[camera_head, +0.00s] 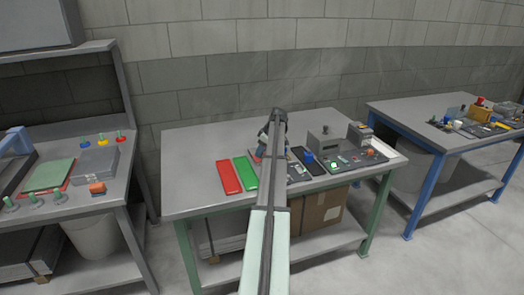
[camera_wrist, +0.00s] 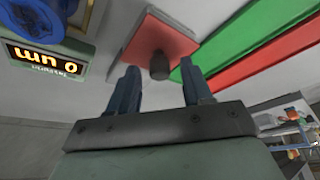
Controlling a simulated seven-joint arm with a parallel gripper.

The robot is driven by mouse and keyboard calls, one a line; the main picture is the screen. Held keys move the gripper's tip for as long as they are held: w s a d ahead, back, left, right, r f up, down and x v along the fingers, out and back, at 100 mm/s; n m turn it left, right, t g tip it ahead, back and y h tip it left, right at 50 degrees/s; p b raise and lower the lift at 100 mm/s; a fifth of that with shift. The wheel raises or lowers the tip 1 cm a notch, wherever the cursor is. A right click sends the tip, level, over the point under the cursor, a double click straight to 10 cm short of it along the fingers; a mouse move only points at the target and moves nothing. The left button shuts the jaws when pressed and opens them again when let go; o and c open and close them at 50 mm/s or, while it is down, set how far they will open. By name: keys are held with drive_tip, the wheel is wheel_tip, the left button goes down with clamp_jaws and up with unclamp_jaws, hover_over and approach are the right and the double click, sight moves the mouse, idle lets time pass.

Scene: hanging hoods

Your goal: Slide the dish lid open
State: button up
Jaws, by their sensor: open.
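In the wrist view a square red plate (camera_wrist: 142,41) with a dark round knob (camera_wrist: 160,65) lies just beyond my fingertips; it looks like the dish lid. A pale edge shows along its left side; whether a dish lies under it I cannot tell. My gripper (camera_wrist: 159,72) is open, its two dark blue fingers apart, with the knob showing between and beyond their tips. No contact is clear. In the head view my arm covers much of this spot on the middle table, and the lid is mostly hidden.
A green strip (camera_head: 245,172) and a red strip (camera_head: 229,177) lie left of my arm. A display box (camera_wrist: 43,58) and a blue round part (camera_wrist: 45,15) are close by in the wrist view. Grey devices (camera_head: 326,142) stand right of my arm. The table's left part is clear.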

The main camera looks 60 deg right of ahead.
drive_tip(key=shift+c, duration=0.4)
clamp_jaws()
